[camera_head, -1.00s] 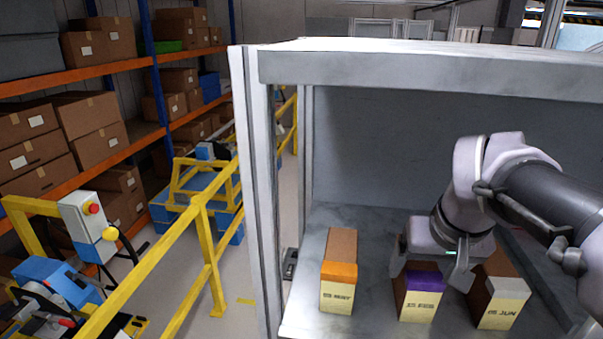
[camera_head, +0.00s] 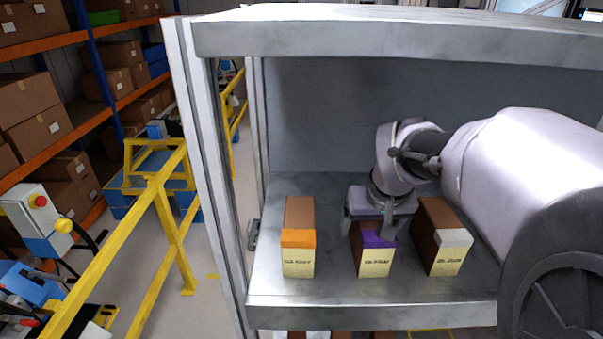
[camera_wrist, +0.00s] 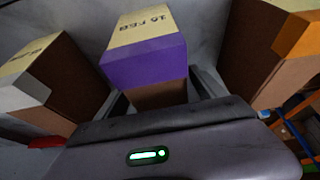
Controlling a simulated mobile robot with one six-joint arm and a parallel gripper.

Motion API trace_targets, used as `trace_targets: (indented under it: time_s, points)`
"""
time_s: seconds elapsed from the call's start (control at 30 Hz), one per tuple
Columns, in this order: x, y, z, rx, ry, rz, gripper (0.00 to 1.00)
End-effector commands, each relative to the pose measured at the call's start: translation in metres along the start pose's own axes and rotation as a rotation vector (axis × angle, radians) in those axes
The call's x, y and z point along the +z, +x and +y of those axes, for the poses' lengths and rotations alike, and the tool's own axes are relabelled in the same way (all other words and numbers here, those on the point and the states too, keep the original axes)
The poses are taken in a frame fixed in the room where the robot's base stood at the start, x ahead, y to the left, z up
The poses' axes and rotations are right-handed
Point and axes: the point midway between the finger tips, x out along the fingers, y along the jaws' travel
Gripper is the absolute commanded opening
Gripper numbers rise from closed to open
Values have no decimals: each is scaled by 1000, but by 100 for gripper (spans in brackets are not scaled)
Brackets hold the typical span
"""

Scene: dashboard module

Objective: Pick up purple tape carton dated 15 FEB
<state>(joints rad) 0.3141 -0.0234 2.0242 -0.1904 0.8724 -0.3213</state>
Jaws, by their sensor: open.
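The purple tape carton (camera_head: 373,259) stands upright on the shelf, between two other cartons. Its cream front carries a date that reads 15 FEB in the wrist view, where the carton (camera_wrist: 146,62) shows in the middle. My gripper (camera_head: 368,228) is over the upper part of this carton, with one finger on each side of it. The jaws are open. In the wrist view the fingers of my gripper (camera_wrist: 164,94) flank the carton's brown body. Whether they touch its sides cannot be told. My gripper hides part of the carton's top in the head view.
An orange tape carton (camera_head: 299,241) stands to the left, with a gap. A grey tape carton (camera_head: 446,240) marked JUN stands close on the right. The metal shelf (camera_head: 335,285) has a top panel (camera_head: 400,38) above and a side post (camera_head: 205,160) at left.

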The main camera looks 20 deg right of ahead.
Motion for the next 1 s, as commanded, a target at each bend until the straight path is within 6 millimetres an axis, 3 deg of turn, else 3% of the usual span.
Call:
trace_targets:
  time_s: [0.53, 0.93, 1.0]
  points:
    - [1, 3, 0, 0, 0, 0, 80]
    - [1, 3, 0, 0, 0, 0, 1]
    - [1, 3, 0, 0, 0, 1, 0]
